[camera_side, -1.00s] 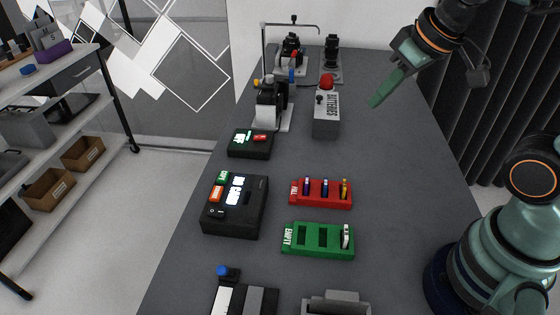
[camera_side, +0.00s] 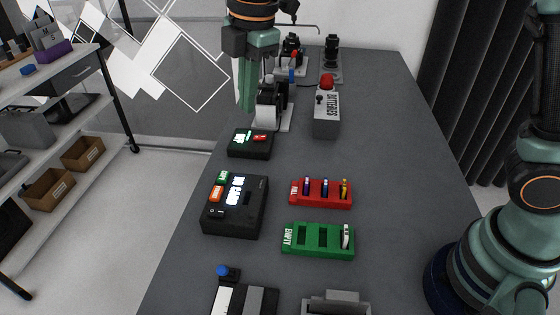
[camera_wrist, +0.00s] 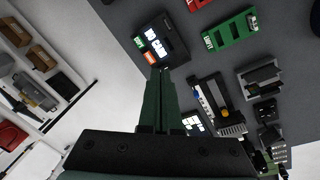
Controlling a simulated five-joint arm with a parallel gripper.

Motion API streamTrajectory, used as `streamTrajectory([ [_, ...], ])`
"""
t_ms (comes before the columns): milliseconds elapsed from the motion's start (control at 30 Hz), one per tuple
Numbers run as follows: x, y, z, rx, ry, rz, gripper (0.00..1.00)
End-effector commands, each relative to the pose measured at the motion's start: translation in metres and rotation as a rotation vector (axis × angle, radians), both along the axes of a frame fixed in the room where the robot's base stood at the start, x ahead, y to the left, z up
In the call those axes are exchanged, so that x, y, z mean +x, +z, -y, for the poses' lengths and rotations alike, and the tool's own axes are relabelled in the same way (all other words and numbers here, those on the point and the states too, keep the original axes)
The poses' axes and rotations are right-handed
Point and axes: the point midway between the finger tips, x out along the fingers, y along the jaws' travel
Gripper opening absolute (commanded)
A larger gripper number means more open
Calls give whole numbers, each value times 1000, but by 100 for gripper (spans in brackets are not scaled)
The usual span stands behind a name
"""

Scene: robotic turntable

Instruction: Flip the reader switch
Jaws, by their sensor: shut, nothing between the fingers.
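The reader appears to be a black box (camera_side: 250,222) on the left side of the table, with a lit white display and green and orange labels. A small dark rocker switch (camera_side: 216,212) sits at its front left corner. In the wrist view the box (camera_wrist: 177,44) lies beyond my fingertips, and its display reads "NO CARD". The switch is too small to make out there. My gripper (camera_side: 246,108) is shut and empty, pointing down, high at the back left. In the wrist view its fingers (camera_wrist: 160,72) show pressed together, apart from the reader.
A smaller black box (camera_side: 250,147) with lit panels stands behind the reader. A red tray (camera_side: 321,201) and a green tray (camera_side: 318,250) lie to its right. A grey "BATTERIES" box (camera_side: 327,126) with a red button stands farther back.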

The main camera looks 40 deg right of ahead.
Motion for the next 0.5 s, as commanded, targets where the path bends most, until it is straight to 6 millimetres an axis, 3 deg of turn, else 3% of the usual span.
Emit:
streamTrajectory([
  [200, 8, -29, -56, -59, 354, -56, 0],
  [500, 7, -55, -97, -95, 634, -98, 0],
])
